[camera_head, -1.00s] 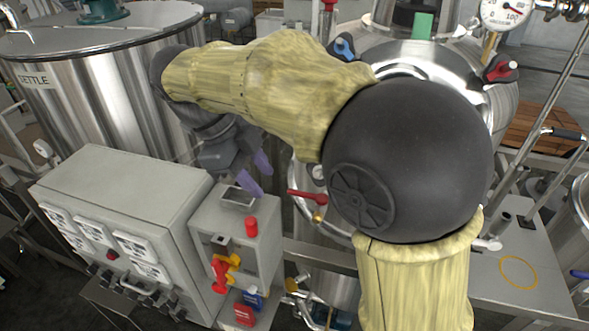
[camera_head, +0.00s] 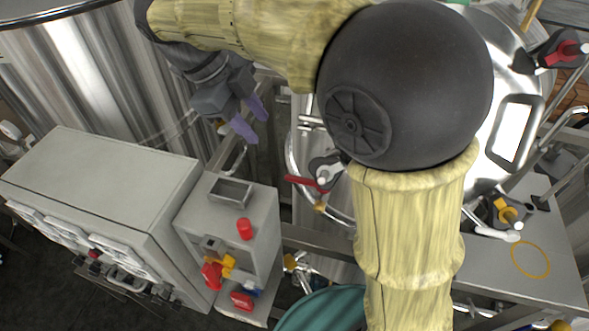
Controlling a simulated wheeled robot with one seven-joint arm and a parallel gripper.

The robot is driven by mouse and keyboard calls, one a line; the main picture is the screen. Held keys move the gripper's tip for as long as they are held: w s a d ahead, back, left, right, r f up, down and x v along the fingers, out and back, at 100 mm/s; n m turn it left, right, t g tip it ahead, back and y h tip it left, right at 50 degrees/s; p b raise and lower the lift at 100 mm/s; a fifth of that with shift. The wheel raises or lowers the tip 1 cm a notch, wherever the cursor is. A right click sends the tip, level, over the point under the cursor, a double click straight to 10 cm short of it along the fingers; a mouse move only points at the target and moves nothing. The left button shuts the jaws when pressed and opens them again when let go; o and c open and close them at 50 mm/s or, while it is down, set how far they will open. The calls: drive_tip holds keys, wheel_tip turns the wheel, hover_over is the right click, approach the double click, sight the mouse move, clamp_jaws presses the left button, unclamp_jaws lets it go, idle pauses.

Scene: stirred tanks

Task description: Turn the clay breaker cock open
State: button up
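No cock in view carries a readable label, so I cannot tell which one is the clay breaker cock. A red-handled cock (camera_head: 306,184) sits on the front of the steel tank in the middle. Its lever points left and a brass-coloured fitting is just below it. Another red-handled cock (camera_head: 566,51) is at the upper right, and a yellow-handled cock (camera_head: 506,212) is at the right. My gripper (camera_head: 250,120) is left of and above the middle cock. Its two lavender fingers are apart, with nothing seen between them. My arm hides much of the tank.
A grey control cabinet (camera_head: 105,190) stands at the lower left. Beside it is a smaller grey box (camera_head: 265,215) with a red button and red and yellow parts. A large steel tank (camera_head: 85,75) is at the upper left. A teal round object (camera_head: 322,312) is at the bottom.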

drive_tip(key=shift+f, duration=0.1)
drive_tip(key=p, duration=0.3)
approach(298, 178)
drive_tip(key=x, duration=0.8)
clamp_jaws()
